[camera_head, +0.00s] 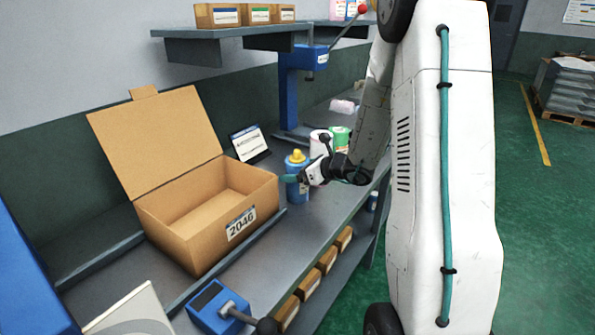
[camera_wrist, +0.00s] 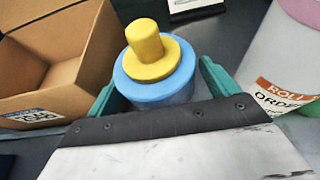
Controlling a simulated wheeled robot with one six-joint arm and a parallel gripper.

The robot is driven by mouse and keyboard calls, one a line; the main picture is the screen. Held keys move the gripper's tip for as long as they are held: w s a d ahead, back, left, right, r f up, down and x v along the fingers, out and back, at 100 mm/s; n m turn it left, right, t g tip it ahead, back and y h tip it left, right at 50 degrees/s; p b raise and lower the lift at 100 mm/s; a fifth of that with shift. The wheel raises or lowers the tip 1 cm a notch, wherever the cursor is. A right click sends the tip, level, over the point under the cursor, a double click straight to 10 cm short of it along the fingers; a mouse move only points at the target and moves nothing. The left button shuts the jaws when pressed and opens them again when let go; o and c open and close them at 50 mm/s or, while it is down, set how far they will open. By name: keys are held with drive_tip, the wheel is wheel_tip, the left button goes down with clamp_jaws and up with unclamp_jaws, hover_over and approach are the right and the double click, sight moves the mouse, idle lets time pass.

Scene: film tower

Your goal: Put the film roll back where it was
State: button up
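A blue canister-like roll with a yellow knobbed top (camera_head: 296,163) stands upright on the grey bench, right of the cardboard box. I cannot tell for sure that it is the film roll. It also shows in the wrist view (camera_wrist: 150,62), between the teal fingers of my gripper (camera_wrist: 160,85). The fingers are apart, one on each side of it, and a thin gap seems to show on the right. In the head view my gripper (camera_head: 295,178) reaches in from the right, low at the canister. A pink-topped white roll (camera_wrist: 285,60), labelled "ROLL ORDER", stands close on the right.
An open cardboard box (camera_head: 205,245) marked 2046 stands left of the canister. A green roll (camera_head: 340,136) and a lying pink roll (camera_head: 343,107) are behind. A blue press (camera_head: 288,95), a small sign (camera_head: 249,142) and a wall shelf (camera_head: 190,32) border the bench.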

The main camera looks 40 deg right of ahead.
drive_tip(key=shift+r, duration=0.1)
drive_tip(key=shift+s+d+r, duration=0.1)
drive_tip(key=shift+s+r, duration=0.05)
drive_tip(key=shift+s, duration=0.1)
drive_tip(key=v, duration=1.1)
drive_tip(key=s+a+r+n+g+y, duration=0.2)
drive_tip(key=s+a+r+n+g, duration=0.15)
drive_tip(key=a+n, duration=0.55)
drive_tip(key=s+a+r+n+g+y, duration=0.2)
drive_tip(key=s+a+r+n+g, duration=0.3)
drive_tip(key=a, duration=0.7)
drive_tip(key=s+a+r+n+g+h, duration=0.1)
drive_tip(key=s+n+h, duration=0.7)
drive_tip(key=s+n, duration=0.8)
drive_tip(key=shift+s+a+n+g+h, duration=0.3)
drive_tip(key=shift+a+n+g, duration=0.2)
drive_tip(key=shift+n+g, duration=0.45)
